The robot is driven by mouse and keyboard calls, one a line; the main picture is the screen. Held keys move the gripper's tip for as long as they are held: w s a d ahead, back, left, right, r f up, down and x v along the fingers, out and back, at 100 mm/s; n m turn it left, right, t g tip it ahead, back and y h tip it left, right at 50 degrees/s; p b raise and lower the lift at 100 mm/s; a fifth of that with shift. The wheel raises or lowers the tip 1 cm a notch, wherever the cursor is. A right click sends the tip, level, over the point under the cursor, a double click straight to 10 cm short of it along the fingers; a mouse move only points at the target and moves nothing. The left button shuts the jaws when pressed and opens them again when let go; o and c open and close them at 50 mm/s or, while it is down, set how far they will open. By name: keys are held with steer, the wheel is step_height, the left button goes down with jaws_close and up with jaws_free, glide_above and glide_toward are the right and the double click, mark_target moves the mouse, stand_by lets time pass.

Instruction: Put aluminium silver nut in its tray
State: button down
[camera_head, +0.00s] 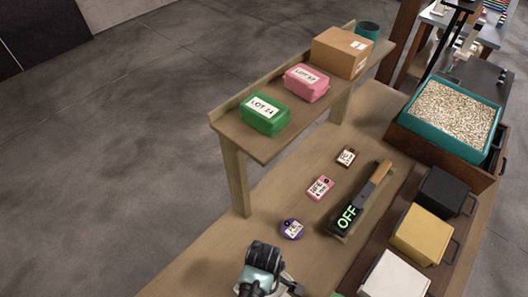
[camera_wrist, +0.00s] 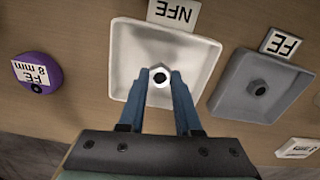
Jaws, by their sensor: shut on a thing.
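A silver hex nut (camera_wrist: 161,70) with a dark hole is between the blue fingertips of my gripper (camera_wrist: 162,82) in the wrist view. My gripper is shut on it. The nut is over the white tray (camera_wrist: 126,42) marked NFE; its height above the tray floor is hard to tell. A grey tray (camera_wrist: 234,72) marked FE is to the right and holds another nut (camera_wrist: 257,88). In the head view my arm's end shows at the bottom edge; its fingers, the nut and both trays are not clearly seen there.
A purple tag (camera_wrist: 36,74) lies left of the white tray. In the head view, a detector reading OFF (camera_head: 347,217), pink (camera_head: 320,188) and brown (camera_head: 346,157) tags lie on the bench. A raised shelf (camera_head: 236,132) stands behind them. Bins (camera_head: 422,235) line the right.

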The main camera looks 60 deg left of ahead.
steer(key=shift+f, duration=0.65)
steer(key=shift+f, duration=0.2)
steer(key=c, duration=0.6)
jaws_free()
steer(key=shift+r, duration=0.15)
